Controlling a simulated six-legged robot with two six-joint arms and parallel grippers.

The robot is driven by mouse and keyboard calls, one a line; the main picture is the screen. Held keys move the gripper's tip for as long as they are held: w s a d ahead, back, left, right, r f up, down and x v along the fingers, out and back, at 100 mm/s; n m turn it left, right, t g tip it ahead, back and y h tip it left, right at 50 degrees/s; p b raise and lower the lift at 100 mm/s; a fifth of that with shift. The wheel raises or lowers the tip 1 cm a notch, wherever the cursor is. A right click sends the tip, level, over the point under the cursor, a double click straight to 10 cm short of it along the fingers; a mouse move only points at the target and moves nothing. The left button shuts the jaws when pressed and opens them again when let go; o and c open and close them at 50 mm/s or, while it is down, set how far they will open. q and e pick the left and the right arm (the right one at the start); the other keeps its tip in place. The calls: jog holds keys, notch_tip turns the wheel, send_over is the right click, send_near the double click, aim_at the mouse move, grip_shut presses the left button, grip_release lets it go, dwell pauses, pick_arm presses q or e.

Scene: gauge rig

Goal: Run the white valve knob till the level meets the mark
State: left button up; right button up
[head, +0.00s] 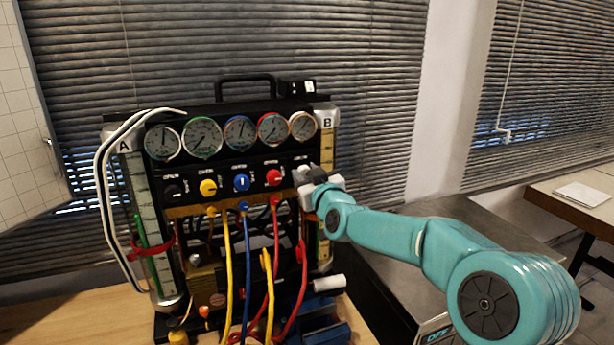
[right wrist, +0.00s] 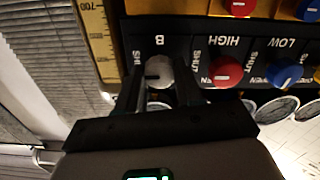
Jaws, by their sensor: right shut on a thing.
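The white valve knob (right wrist: 159,71) shows in the right wrist view, below the letter B on the black panel, with a dark line across its face. My right gripper (right wrist: 158,88) is shut on it, one dark finger on each side. In the head view my right gripper (head: 313,179) is at the panel's right end and hides the knob. Column B (head: 327,146) has a yellowish scale; its lower part is largely behind my gripper and arm. Column A (head: 139,185) on the left has a pale scale and a red band (head: 152,247). I cannot make out the liquid level or which mark counts.
Several round gauges (head: 239,131) line the rig's top. Yellow (head: 208,187), blue (head: 241,182) and red (head: 273,177) knobs sit left of my gripper. Coloured hoses (head: 228,265) hang in front. A dark cabinet (head: 470,225) stands right of the rig.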

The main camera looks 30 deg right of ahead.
aim_at(306, 175)
jog(key=shift+n, duration=2.5)
jog(key=o, duration=1)
jog(key=shift+o, duration=0.2)
jog(key=b+v, duration=0.2)
jog(key=v, duration=0.3)
jog(key=shift+f, duration=0.15)
jog(key=b+v, duration=0.2)
jog(key=v, duration=0.9)
jog(key=shift+s+a, duration=0.2)
jog(key=shift+a, duration=0.05)
